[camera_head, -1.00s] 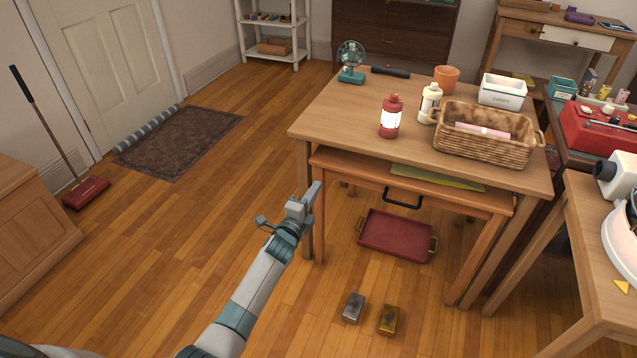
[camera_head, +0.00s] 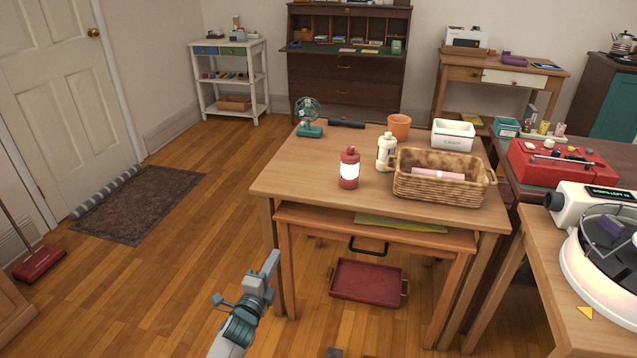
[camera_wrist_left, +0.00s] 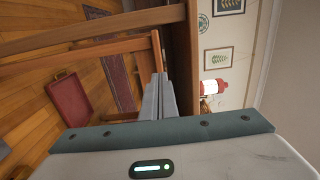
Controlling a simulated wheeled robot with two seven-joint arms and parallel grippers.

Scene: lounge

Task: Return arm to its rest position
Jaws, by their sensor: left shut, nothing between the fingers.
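My left gripper (camera_head: 270,265) is at the lower middle of the head view, in front of the left front leg of the wooden table (camera_head: 290,182). It is shut and holds nothing. In the left wrist view its fingers (camera_wrist_left: 158,95) lie together, with the table's edge and legs close beyond them. My right gripper is in neither view now.
On the table stand a red lantern (camera_head: 349,170), a white bottle (camera_head: 386,152), a wicker basket (camera_head: 440,190), a fan (camera_head: 308,118) and an orange pot (camera_head: 399,126). A red tray (camera_head: 366,281) lies on the floor underneath.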

